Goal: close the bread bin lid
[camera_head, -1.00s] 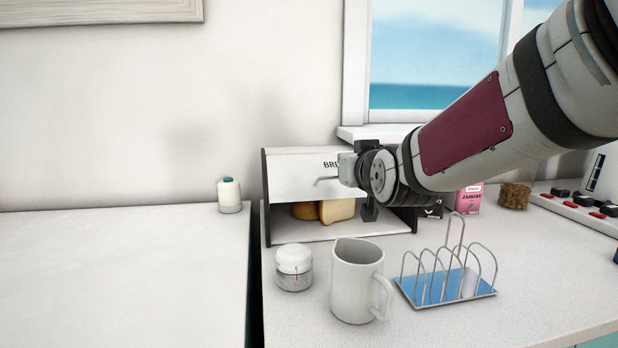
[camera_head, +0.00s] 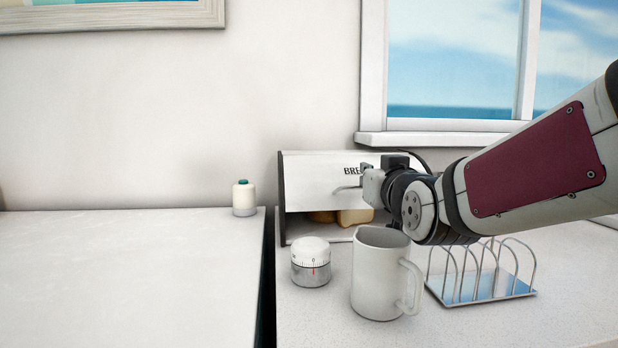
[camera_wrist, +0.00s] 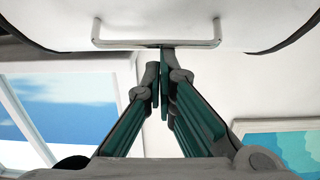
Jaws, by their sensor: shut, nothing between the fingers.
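The bread bin (camera_head: 282,200) stands against the wall, its white lid (camera_head: 315,180) partly lowered. A gap below the lid shows the bread (camera_head: 354,217) inside. The lid's wire handle (camera_head: 347,188) is at the left of my gripper (camera_head: 373,187), which hides the right part of the lid. In the wrist view, the handle (camera_wrist: 158,43) spans the lid's edge at the top. My gripper's fingers (camera_wrist: 160,70) are shut and empty, their tips at the middle of the handle bar; whether they touch it I cannot tell.
A white mug (camera_head: 378,280) and a round timer (camera_head: 311,262) stand in front of the bin. A toast rack (camera_head: 487,282) is to the right, below my arm. A small bottle (camera_head: 244,198) stands on the left counter (camera_head: 130,270), which is otherwise clear.

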